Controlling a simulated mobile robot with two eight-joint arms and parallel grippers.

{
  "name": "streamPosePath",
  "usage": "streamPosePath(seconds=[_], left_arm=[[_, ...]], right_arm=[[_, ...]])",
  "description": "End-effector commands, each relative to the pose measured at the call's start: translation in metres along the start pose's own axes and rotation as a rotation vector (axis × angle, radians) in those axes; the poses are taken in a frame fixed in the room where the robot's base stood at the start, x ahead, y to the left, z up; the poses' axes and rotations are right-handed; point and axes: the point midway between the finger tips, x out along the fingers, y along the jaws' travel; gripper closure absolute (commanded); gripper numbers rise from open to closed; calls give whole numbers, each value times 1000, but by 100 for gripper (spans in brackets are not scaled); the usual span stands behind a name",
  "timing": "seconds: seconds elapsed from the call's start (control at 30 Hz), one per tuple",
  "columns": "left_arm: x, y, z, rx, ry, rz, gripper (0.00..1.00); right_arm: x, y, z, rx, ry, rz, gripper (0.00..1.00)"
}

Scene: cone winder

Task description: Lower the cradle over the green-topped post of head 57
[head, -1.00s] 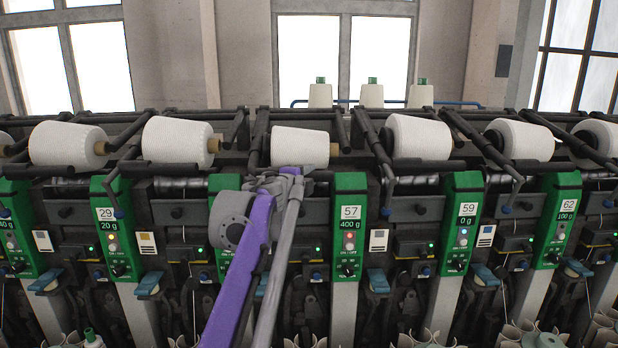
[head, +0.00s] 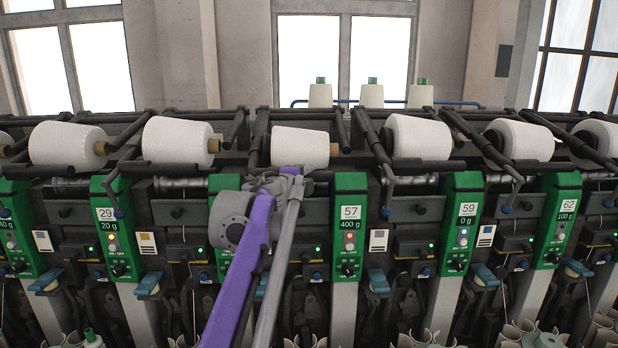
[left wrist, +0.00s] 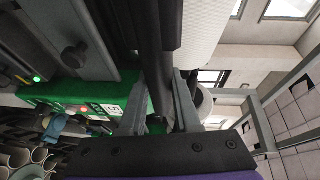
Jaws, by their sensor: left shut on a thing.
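The post of head 57 (head: 350,225) has a green top with a "57" label, a "400 g" display and a lit red button. A white cone (head: 300,148) sits in the cradle above and just left of this post. The dark cradle arm (head: 258,140) runs down along the cone's left end. My left gripper (head: 282,182) is in front of and below the cone, left of the post. In the left wrist view its fingers (left wrist: 160,112) are shut on a dark bar of the cradle (left wrist: 165,60). The wrist hides part of the grip. My right gripper is not in view.
Neighbouring heads stand close on both sides, with the green posts of head 29 (head: 112,230) and head 59 (head: 462,225). Dark cradle arms and white cones line the top. Blue levers (head: 377,281) stick out below. Cones (head: 372,95) stand behind the machine.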

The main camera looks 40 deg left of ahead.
Motion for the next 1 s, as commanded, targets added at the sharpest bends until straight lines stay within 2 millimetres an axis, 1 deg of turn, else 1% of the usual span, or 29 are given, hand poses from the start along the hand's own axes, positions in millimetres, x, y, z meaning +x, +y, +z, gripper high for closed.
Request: streamPosePath(seconds=[0.23,0.3,0.5,0.53,0.6,0.7,1.0], left_arm=[[-11,-31,-4,0,0,-2,100],[-12,-33,-5,0,0,-1,100],[-12,-30,-5,0,0,0,100],[-12,-30,-5,0,0,0,67],[-12,-30,-5,0,0,0,55],[-12,-30,-5,0,0,0,39],[-12,-30,-5,0,0,0,39]], right_arm=[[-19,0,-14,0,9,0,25],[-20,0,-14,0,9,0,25],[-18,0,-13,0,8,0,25],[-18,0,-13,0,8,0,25],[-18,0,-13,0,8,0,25],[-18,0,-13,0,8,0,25],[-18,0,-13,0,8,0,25]])
